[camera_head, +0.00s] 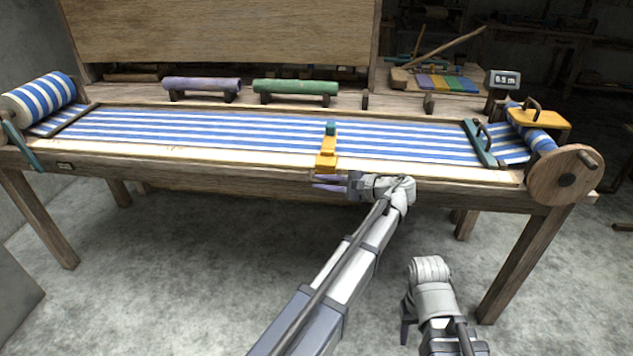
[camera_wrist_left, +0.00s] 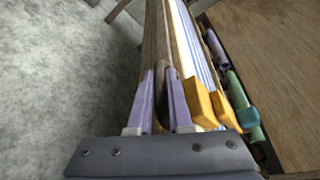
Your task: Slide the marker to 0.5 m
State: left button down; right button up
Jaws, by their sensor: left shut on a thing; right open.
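The marker (camera_head: 326,152) is an orange slider with a teal top, standing at the front edge of the striped cloth, right of the loom's middle. It also shows as orange blocks in the left wrist view (camera_wrist_left: 201,104). My left gripper (camera_head: 328,184), with purple fingers, is at the front rail just below the marker. In the left wrist view its fingers (camera_wrist_left: 161,102) are close together beside the orange blocks. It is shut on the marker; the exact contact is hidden. My right gripper (camera_head: 432,332) is open and low in front of the loom, partly out of frame.
A display (camera_head: 504,80) at the back right reads 0.5 m. Blue-and-white cloth (camera_head: 240,136) runs between a left roll (camera_head: 45,98) and a right roll beside a wooden wheel (camera_head: 566,178). Purple (camera_head: 202,84) and green (camera_head: 296,87) rolls lie behind. A teal bar (camera_head: 480,143) crosses the cloth's right end.

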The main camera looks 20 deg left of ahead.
pick_arm(q)
jog(key=shift+d+f, duration=0.1)
jog(key=c, duration=0.8)
grip_release()
jog(key=shift+c, duration=0.2)
jog(key=p+v, duration=0.1)
jog(key=v, duration=0.5)
jog(key=shift+d, duration=0.15)
jog(key=shift+p+v, duration=0.35)
jog(key=shift+v, duration=0.45)
